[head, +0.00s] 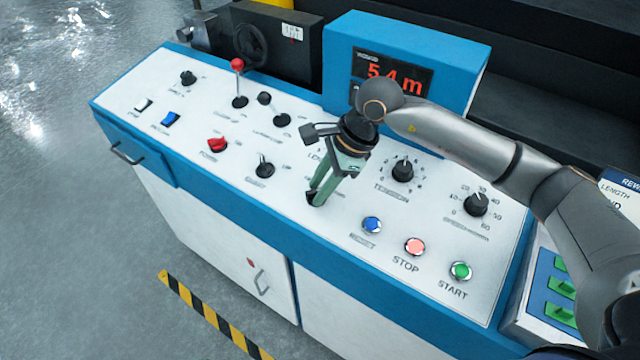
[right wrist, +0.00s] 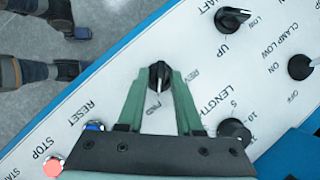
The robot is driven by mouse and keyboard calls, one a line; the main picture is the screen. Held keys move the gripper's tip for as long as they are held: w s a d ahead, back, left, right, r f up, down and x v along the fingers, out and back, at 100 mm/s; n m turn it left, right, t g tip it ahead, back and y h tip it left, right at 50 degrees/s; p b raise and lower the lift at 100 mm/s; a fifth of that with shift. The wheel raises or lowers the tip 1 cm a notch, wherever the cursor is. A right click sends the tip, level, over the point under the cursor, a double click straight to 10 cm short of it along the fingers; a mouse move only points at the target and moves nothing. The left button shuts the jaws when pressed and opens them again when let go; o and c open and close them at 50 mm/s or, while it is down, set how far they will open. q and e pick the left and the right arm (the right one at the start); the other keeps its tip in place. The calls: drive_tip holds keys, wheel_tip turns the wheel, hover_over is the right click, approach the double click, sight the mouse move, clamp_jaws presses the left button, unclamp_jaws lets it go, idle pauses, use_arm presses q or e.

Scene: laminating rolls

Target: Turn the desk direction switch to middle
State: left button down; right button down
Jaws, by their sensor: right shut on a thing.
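The desk direction switch is a small black knob (right wrist: 159,77) on the white top of the blue control desk (head: 225,195). In the right wrist view it sits between my green fingertips, with a white pointer line and a REV label beside it. In the head view my right gripper (head: 316,197) reaches down onto the desk top and its fingers mostly hide the knob. My right gripper is shut on the switch. My left gripper is not in view.
A black selector (head: 264,167) and a red switch (head: 217,145) lie left of the gripper. Blue (head: 372,225), red (head: 415,247) and green (head: 460,271) buttons line the front right. A tension dial (head: 402,171) stands right. The display (head: 392,73) rises behind.

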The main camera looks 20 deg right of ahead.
drive_tip(key=shift+w+f+n+g+b, duration=0.1)
drive_tip(key=shift+w+n+g+b, duration=0.1)
drive_tip(key=shift+n+g+b, duration=0.7)
drive_tip(key=n+b, duration=0.2)
drive_tip(key=shift+w+n+g, duration=0.1)
drive_tip(key=shift+n+g, duration=0.2)
drive_tip(key=shift+n, duration=0.1)
drive_tip(key=n+g+b, duration=0.1)
drive_tip(key=n+b, duration=0.1)
drive_tip(key=n, duration=0.1)
drive_tip(key=shift+w+a+h, duration=0.1)
drive_tip(key=shift+h, duration=0.3)
drive_tip(key=shift+n+g, duration=0.3)
drive_tip(key=shift+r+b, duration=0.2)
drive_tip(key=shift+b, duration=0.1)
drive_tip(key=c, duration=0.9)
unclamp_jaws()
